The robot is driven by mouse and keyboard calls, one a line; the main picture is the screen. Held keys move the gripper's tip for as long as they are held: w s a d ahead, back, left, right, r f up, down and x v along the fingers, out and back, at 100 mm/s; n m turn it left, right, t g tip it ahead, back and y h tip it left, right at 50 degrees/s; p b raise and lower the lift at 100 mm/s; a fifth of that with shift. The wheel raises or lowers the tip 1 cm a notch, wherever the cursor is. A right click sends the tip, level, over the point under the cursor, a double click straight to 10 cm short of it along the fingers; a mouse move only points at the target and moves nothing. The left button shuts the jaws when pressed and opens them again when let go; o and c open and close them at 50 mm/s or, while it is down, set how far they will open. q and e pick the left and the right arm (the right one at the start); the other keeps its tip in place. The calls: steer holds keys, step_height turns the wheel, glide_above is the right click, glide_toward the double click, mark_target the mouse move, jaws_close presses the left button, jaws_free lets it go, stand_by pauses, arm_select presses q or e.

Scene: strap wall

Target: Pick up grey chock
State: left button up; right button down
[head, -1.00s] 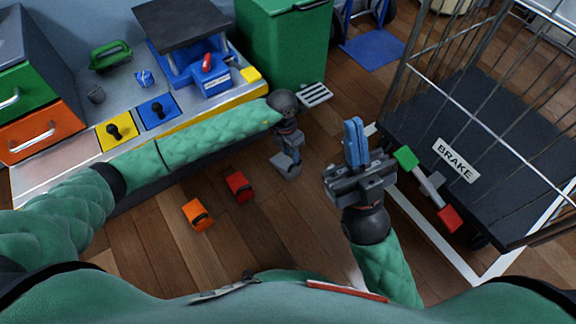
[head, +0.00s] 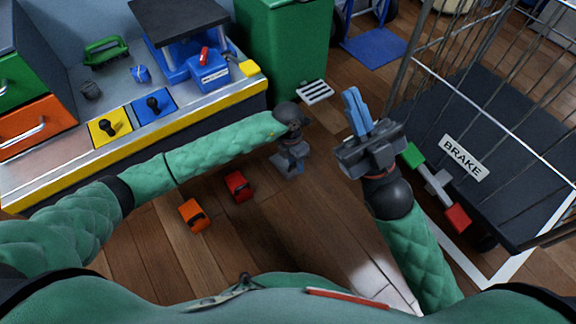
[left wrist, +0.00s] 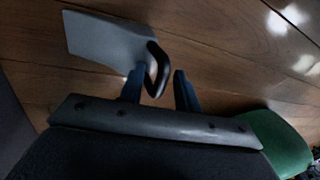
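The grey chock (left wrist: 105,40) lies on the wooden floor in the left wrist view, a pale wedge with a dark loop handle (left wrist: 158,70). My left gripper (left wrist: 160,90) is open, with its blue fingers on either side of the handle. The handle is close to the left finger; I cannot tell whether they touch. In the head view my left gripper (head: 291,160) points down at the floor and mostly hides the grey chock. My right gripper (head: 357,112) is raised beside the cage trolley, its blue fingers together and holding nothing visible.
A red chock (head: 238,186) and an orange chock (head: 193,215) lie on the floor to the left. A workbench (head: 190,123) and green bin (head: 285,60) stand behind. The cage trolley (head: 510,190) with a red-and-green brake bar (head: 437,183) is at right.

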arm_select(q)
steer(key=shift+c, duration=0.4)
jaws_close()
stand_by(0.9)
